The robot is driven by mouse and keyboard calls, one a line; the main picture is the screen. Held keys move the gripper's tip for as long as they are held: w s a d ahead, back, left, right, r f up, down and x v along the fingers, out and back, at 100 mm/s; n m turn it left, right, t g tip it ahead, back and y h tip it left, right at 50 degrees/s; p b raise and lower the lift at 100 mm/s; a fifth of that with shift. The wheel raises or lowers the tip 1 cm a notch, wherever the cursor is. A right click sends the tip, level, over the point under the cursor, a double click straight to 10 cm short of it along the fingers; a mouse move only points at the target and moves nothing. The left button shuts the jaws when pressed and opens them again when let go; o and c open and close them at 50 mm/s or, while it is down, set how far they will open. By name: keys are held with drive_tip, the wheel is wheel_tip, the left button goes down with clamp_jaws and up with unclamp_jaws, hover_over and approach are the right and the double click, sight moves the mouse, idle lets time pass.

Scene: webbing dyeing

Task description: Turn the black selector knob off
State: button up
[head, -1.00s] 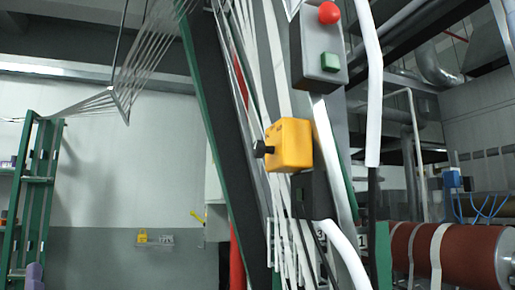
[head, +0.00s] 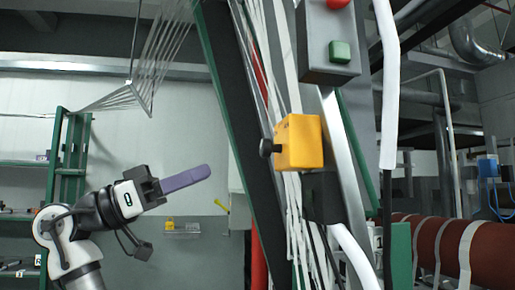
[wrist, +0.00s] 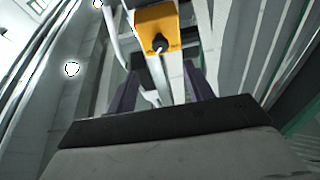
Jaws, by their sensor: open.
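The black selector knob (head: 266,148) sticks out of the left face of a yellow box (head: 299,142) on the tilted machine frame. In the wrist view the knob (wrist: 159,44) is at the top middle, on the yellow box (wrist: 156,19), pointing towards my camera. My gripper (head: 208,172) has purple fingers and is to the left of the knob and a little lower, apart from it. In the wrist view my gripper (wrist: 160,68) is open and empty, with one finger on each side below the knob. The knob's exact turn position is too small to read.
A grey control box with a green button (head: 340,52) and a red button (head: 339,3) hangs above the yellow box. White webbing strands run beside it. A green rack (head: 72,165) stands at the left. A red-brown roller (head: 492,250) is at the lower right.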

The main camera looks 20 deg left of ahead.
sight(262, 150)
drive_tip(key=p+x, duration=0.3)
drive_tip(key=x, duration=0.8)
drive_tip(key=shift+w+d+r, duration=0.1)
drive_tip(key=shift+w+d, duration=0.05)
drive_tip(key=shift+d, duration=0.1)
drive_tip(key=shift+c, duration=0.3)
drive_tip(key=c, duration=0.9)
drive_tip(key=shift+n+t, duration=0.3)
drive_tip(key=shift+n, duration=0.2)
drive_tip(key=n+t+y, duration=0.1)
drive_tip(key=n, duration=0.1)
drive_tip(key=n+t+y+b, duration=0.1)
drive_tip(key=n, duration=0.2)
drive_tip(key=shift+s+d+r+n+t+y+b, duration=0.2)
drive_tip(key=shift+n+y, duration=0.55)
drive_tip(key=shift+n, duration=0.85)
drive_tip(key=shift+s+a+f+n+t+y+b, duration=0.1)
drive_tip(key=shift+n+t+y+b, duration=0.15)
drive_tip(key=shift+n+y, duration=0.95)
drive_tip(key=shift+n+h, duration=0.45)
drive_tip(key=shift+n, duration=0.15)
